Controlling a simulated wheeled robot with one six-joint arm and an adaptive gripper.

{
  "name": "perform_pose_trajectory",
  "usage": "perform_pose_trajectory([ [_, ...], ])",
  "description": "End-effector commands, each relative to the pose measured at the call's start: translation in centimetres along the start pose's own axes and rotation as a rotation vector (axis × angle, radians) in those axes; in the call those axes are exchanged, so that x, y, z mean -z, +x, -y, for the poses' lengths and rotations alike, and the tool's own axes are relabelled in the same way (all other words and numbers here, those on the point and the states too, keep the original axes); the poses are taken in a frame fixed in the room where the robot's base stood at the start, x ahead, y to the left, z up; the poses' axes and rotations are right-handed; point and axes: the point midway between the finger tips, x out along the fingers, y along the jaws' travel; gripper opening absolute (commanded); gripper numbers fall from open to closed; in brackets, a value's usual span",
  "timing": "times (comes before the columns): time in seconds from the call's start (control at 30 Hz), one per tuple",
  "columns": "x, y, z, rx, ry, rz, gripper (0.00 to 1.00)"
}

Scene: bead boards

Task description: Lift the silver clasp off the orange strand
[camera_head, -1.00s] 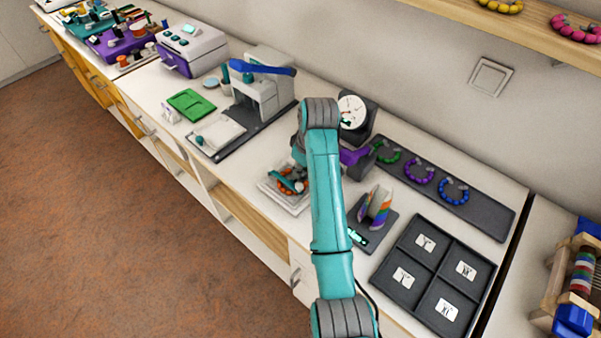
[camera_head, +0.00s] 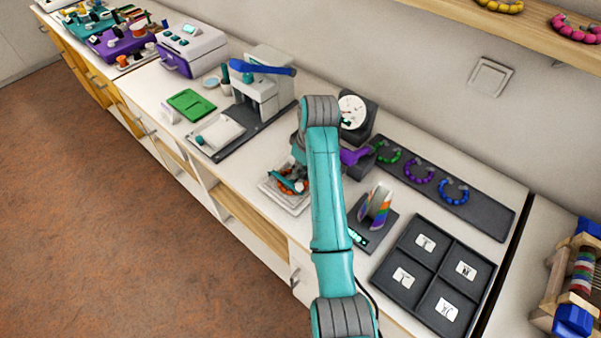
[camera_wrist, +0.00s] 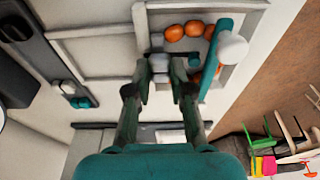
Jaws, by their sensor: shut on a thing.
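The silver clasp (camera_wrist: 160,63) shows in the wrist view between the tips of my gripper (camera_wrist: 161,78), which is shut on it. The orange strand (camera_wrist: 187,30) lies beside and beyond the fingertips in a pale tray compartment, a row of round orange beads. Part of it is hidden by a teal bar with a white knob (camera_wrist: 232,48). In the head view the orange beads (camera_head: 297,187) show in the white tray (camera_head: 294,207), partly covered by teal parts and my arm. The clasp cannot be made out there, and whether it is clear of the strand cannot be told.
To the right are a dark scale with a rainbow-striped piece (camera_head: 375,207) and a dark four-compartment tray (camera_head: 405,292) with labels. Green, purple and blue bead strands lie on a dark board (camera_head: 487,214) behind. A press (camera_head: 262,92) stands left of my arm.

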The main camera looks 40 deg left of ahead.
Motion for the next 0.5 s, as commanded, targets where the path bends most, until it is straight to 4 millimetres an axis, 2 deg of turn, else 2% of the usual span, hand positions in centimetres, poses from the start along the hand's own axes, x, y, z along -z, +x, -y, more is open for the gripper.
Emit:
perform_pose_trajectory([
  [0.5,0.4,-2.1,0.0,-0.001,0.0,-0.001,0.0],
])
